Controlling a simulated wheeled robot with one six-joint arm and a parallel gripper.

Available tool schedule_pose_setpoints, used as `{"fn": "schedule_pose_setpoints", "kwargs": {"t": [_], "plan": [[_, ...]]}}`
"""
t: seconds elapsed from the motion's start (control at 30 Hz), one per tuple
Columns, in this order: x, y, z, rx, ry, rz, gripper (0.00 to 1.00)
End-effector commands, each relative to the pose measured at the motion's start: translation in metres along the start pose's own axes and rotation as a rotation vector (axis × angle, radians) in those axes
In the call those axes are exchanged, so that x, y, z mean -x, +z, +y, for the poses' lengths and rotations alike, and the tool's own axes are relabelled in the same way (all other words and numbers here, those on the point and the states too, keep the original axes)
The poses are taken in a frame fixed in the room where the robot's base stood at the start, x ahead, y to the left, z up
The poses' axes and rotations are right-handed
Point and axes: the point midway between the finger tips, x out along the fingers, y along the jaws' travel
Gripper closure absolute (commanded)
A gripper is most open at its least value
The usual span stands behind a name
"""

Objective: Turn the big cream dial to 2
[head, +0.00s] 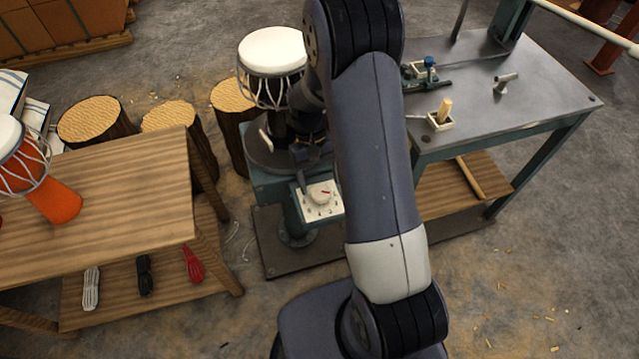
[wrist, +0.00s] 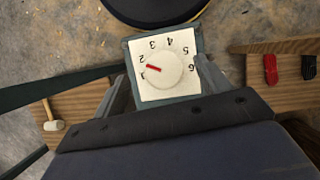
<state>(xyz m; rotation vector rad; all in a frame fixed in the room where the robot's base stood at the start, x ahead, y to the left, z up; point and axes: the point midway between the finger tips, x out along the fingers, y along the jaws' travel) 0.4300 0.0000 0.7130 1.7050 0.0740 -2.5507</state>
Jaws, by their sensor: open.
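The big cream dial (wrist: 162,71) is round and sits on a white plate (wrist: 180,92) numbered 1 to 6. Its red mark points left and slightly up in the wrist view, between 1 and 2, somewhat nearer 2. The dial (head: 320,193) also shows in the head view, on the front of the green drum stand. My gripper (wrist: 162,82) is open, with one finger on each side of the plate in the wrist view. Nothing is between the fingers except the view of the dial. I cannot tell how high the fingertips are above it.
A white-topped goblet drum (head: 272,52) stands on the green stand behind the dial. A metal worktable (head: 530,90) is at right, with small fittings on it. A wooden table (head: 120,215) with an orange drum (head: 55,200) is at left. My arm hides part of the stand.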

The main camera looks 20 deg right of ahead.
Motion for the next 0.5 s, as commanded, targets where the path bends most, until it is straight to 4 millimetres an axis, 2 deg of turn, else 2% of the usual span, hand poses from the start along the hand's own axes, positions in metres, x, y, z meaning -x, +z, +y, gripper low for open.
{"fn": "schedule_pose_setpoints", "kwargs": {"t": [0.03,0.2,0.33,0.5], "plan": [[0.012,0.004,0.000,0.000,0.000,0.005,0.28],[0.039,0.015,0.000,0.000,0.000,0.004,0.28],[0.051,0.020,0.000,0.000,0.000,0.003,0.28],[0.055,0.023,0.000,0.000,0.000,0.000,0.28]]}}
